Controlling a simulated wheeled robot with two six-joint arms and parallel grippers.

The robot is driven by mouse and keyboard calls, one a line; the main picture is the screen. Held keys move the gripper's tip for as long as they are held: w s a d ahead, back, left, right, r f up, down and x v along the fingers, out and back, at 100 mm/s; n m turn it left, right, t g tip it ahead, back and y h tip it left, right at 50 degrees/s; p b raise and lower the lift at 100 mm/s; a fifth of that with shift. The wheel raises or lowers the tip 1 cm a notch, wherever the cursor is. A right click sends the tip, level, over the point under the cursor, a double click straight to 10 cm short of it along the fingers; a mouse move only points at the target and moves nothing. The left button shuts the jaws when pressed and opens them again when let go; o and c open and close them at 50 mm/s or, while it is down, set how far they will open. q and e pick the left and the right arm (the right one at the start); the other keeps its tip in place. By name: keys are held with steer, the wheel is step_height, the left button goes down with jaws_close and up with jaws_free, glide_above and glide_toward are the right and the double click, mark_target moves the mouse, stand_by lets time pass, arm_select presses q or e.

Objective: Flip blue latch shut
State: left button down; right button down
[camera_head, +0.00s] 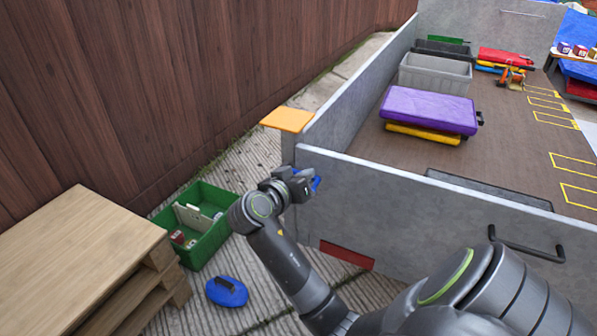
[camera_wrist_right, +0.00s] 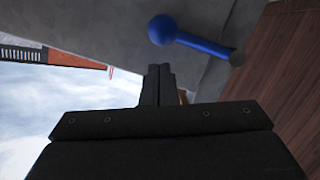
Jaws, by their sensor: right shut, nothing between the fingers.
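The blue latch (camera_head: 315,183) is on the grey trailer wall near its front left corner, partly hidden behind my right gripper (camera_head: 303,181) in the head view. In the right wrist view the latch (camera_wrist_right: 200,41) is a blue bar with a round ball end, slanting across the grey panel. My left gripper is not in view.
A grey-walled trailer (camera_head: 420,213) holds a purple pad (camera_head: 430,108) and grey bin (camera_head: 435,75). An orange plate (camera_head: 287,119) juts from its corner. A green crate (camera_head: 205,250), blue oval object (camera_head: 226,291) and wooden pallets (camera_head: 75,255) stand left.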

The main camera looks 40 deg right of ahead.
steer(key=shift+s+d+f+m, duration=0.1)
steer(key=shift+s+f+m, duration=0.15)
steer(key=shift+f+m, duration=0.35)
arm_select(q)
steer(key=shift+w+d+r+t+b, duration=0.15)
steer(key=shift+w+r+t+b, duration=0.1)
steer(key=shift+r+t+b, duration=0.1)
arm_select(e)
steer(key=shift+s+f, duration=0.15)
steer(key=shift+f, duration=0.35)
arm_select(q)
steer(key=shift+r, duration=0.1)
arm_select(e)
steer(key=shift+s+f, duration=0.1)
steer(key=shift+f, duration=0.15)
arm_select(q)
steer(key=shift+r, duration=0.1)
